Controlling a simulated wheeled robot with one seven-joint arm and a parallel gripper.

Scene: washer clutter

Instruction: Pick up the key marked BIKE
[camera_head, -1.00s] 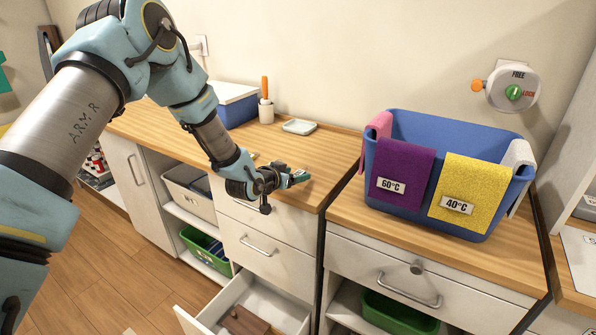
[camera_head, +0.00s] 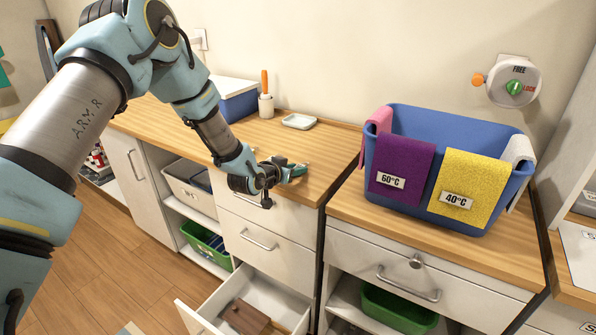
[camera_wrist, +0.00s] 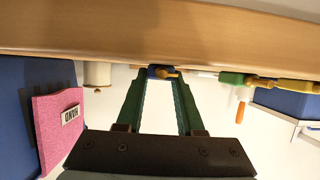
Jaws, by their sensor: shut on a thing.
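My gripper (camera_wrist: 163,76) shows its two green fingers in the wrist view, with the tips close around a small blue-headed key (camera_wrist: 155,72) with a brass part. It is shut on this key. No marking can be read on it, so I cannot tell whether it says BIKE. In the wrist view, a green key (camera_wrist: 232,78) and a yellow key (camera_wrist: 290,85) lie to the right, outside the fingers. In the head view, my gripper (camera_head: 298,170) is low over the front right of the wooden counter (camera_head: 335,150); the held key is too small to make out there.
A white dish (camera_head: 299,121) and a cup with an orange-handled tool (camera_head: 266,105) stand at the back of the counter. A blue basket (camera_head: 410,125) with hanging cloths stands to the right. An open drawer (camera_head: 285,300) holding a brown object (camera_head: 245,317) juts out below.

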